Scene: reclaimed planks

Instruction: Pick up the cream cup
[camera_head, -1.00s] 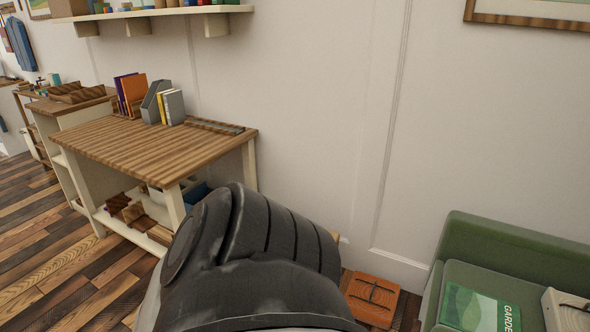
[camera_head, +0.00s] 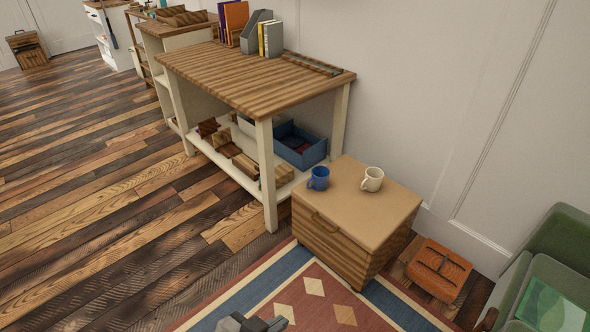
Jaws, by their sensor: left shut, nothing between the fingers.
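The cream cup (camera_head: 372,179) stands upright on top of a low wooden cabinet (camera_head: 385,207), towards its back, with its handle to the left. A blue mug (camera_head: 318,178) stands to its left on the same top, a short gap away. My left gripper (camera_head: 262,325) shows only in part at the bottom edge, low over the rug, well in front of the cabinet and apart from both cups. It is shut and empty. My right gripper is not in view.
A wooden workbench (camera_head: 245,80) with books on top and a blue bin (camera_head: 300,146) below stands left of the cabinet. An orange case (camera_head: 437,270) and a green sofa (camera_head: 555,262) are at right.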

